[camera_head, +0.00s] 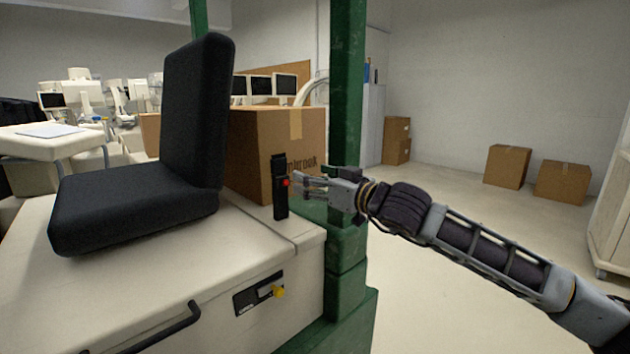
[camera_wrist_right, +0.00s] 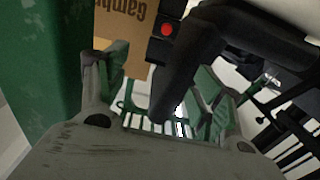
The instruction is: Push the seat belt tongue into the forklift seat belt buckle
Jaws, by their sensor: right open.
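The black buckle (camera_head: 281,200) stands upright on the cream forklift body, to the right of the black seat (camera_head: 150,180). Its red button shows on its side. A dark block (camera_head: 278,163) sits at the buckle's top; I cannot tell whether it is the tongue. My right gripper (camera_head: 303,184) reaches in from the right, with its fingertips close beside the buckle at button height. It is open, and I see nothing held in it. In the right wrist view the buckle (camera_wrist_right: 161,47) shows at the top, beyond the fingers. My left gripper is not in view.
A green post (camera_head: 347,110) rises just behind my right gripper. A large cardboard box (camera_head: 255,140) stands behind the buckle. The floor at the right is clear up to the cartons.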

